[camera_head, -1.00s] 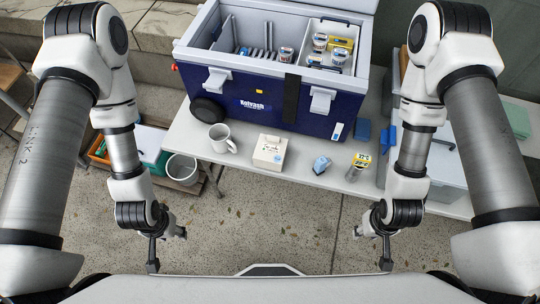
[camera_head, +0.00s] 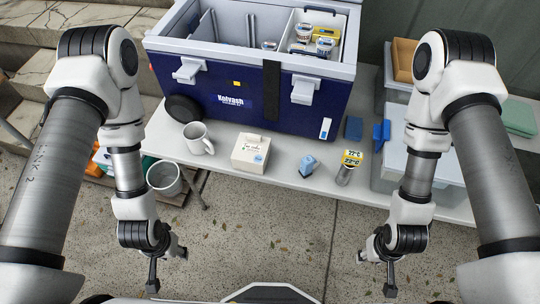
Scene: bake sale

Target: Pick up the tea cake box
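The tea cake box (camera_head: 250,154) is a small cream carton with a top tab and printed front. It stands upright on the light grey table (camera_head: 225,166), near its front edge, in front of the blue cooler. My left gripper (camera_head: 166,268) hangs below and left of the box, in front of the table, apart from it. My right gripper (camera_head: 377,270) hangs in front of the table to the right, also apart. Both look empty, and their fingers appear spread.
A white mug (camera_head: 197,138) stands left of the box. The large blue cooler (camera_head: 225,92) blocks the back. Clear bins (camera_head: 405,165) stand at the right. A bucket (camera_head: 164,178) is below left.

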